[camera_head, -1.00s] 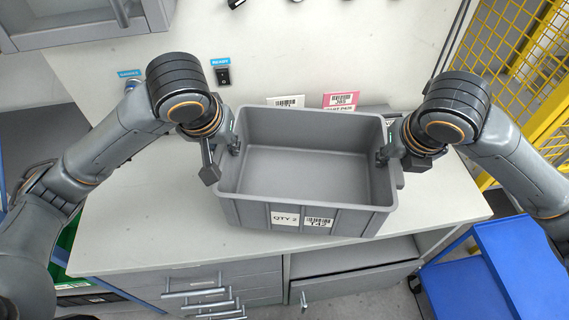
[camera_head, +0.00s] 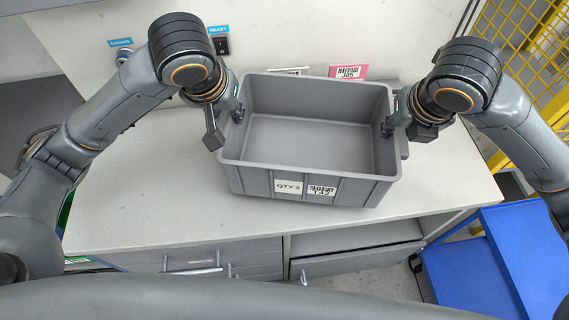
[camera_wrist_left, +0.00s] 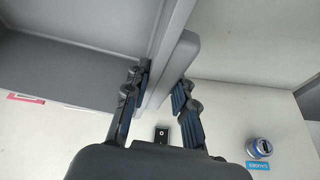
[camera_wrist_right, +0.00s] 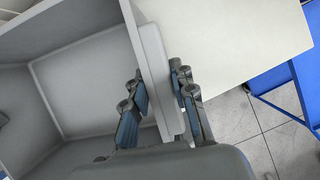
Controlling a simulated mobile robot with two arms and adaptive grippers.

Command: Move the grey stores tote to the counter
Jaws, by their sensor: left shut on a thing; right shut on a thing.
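The grey tote (camera_head: 310,187) is an empty open box with "QTY 2" and "T42" labels on its front wall. It is over the white counter (camera_head: 130,205); I cannot tell whether its base touches the top. My left gripper (camera_head: 237,117) is shut on the tote's left side wall, and the left wrist view shows its fingers (camera_wrist_left: 157,105) on both sides of the rim. My right gripper (camera_head: 388,128) is shut on the right side wall, and the right wrist view shows its fingers (camera_wrist_right: 160,97) likewise astride the rim.
Behind the tote stand a pink "J85" card (camera_head: 348,72) and a black switch (camera_head: 221,46) under a blue READY label. A blue cart (camera_head: 515,255) and yellow mesh fence (camera_head: 535,50) are at the right. The counter is clear left of the tote.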

